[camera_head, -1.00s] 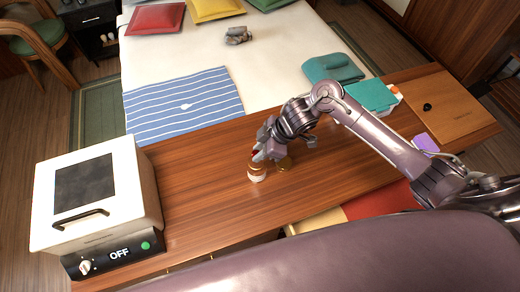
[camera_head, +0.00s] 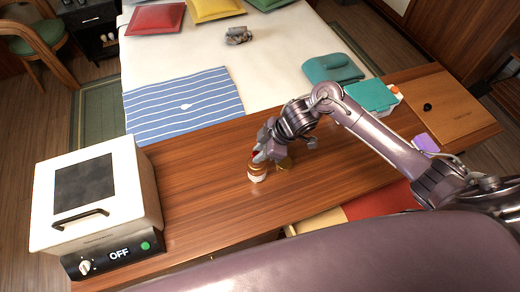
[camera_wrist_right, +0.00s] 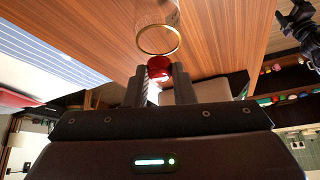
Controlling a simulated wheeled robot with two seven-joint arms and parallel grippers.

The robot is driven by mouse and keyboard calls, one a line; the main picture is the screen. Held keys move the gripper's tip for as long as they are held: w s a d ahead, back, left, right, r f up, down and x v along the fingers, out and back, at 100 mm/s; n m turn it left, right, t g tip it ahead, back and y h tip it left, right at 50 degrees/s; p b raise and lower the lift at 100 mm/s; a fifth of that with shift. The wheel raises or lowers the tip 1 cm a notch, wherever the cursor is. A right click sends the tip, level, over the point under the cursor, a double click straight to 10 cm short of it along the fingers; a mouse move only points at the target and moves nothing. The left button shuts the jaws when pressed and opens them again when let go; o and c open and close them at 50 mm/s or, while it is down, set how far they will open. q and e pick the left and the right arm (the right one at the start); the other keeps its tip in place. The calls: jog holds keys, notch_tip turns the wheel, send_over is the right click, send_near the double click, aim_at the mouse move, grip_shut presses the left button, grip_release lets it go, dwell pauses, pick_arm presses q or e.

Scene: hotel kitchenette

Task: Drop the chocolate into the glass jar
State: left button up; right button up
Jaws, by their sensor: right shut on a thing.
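The chocolate is a small red rounded piece (camera_wrist_right: 159,68) between the fingertips of my right gripper (camera_wrist_right: 160,78), which is shut on it. In the head view my right gripper (camera_head: 261,155) points down over the wooden counter and mostly hides the chocolate. The glass jar (camera_head: 257,174) stands on the counter just under the fingertips. In the right wrist view the clear jar, with its gold rim (camera_wrist_right: 158,54), lies just beyond the chocolate. I cannot tell whether the chocolate is inside the rim. My left gripper is not in view.
A white oven-like box (camera_head: 97,190) marked OFF stands on the counter's left end. A gold item (camera_head: 284,163), partly hidden, is beside my right gripper. A teal box (camera_head: 372,95) and wooden board (camera_head: 439,104) are at right. The counter between box and jar is clear.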

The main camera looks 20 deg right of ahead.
jog(key=o, duration=1)
jog(key=b+v, duration=0.1)
jog(key=v, duration=0.6)
jog(key=shift+d+r, duration=0.15)
jog(key=shift+r, duration=0.15)
jog(key=shift+s, duration=0.1)
